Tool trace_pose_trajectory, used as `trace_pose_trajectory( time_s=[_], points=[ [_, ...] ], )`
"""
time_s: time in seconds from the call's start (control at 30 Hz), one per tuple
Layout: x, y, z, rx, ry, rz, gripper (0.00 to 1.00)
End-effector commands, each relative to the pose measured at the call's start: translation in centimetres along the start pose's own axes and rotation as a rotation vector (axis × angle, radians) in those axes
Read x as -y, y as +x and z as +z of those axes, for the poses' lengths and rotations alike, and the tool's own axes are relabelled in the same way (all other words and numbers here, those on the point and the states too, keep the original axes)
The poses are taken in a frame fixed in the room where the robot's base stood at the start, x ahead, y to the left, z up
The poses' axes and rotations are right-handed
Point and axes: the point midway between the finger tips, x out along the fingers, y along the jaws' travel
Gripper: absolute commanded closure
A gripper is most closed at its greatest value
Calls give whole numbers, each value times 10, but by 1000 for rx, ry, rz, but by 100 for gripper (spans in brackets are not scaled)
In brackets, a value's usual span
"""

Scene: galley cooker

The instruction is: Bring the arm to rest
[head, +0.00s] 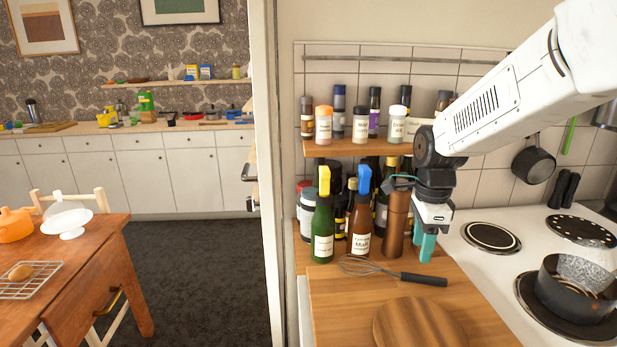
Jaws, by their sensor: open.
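My white arm (520,85) reaches in from the upper right of the head view and bends down at a dark wrist. My gripper (425,246) hangs below it with teal fingertips pointing down, above the back of the wooden worktop. It is open, and I see nothing between its fingers. A brown cylindrical mill (396,225) stands just left of it; I cannot tell whether they touch.
Bottles, including a green one (322,230), stand left of my gripper. A whisk (390,270) and round board (420,325) lie in front. The white cooker (485,270) holds a dark pan (575,290) at right. A spice shelf (350,148) is behind.

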Motion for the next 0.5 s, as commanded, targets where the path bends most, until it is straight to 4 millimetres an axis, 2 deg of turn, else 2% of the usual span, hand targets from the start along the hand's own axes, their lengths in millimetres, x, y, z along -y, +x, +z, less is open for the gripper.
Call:
trace_pose_trajectory(
  time_s=[0.1,0.17,0.27,0.5],
  points=[
    [-20,8,-3,-1,-267,56,55],
    [-38,6,-5,4,-441,74,55],
    [-72,-5,-9,18,-741,90,55],
    [-169,-35,-20,32,-1415,63,55]
  ],
)
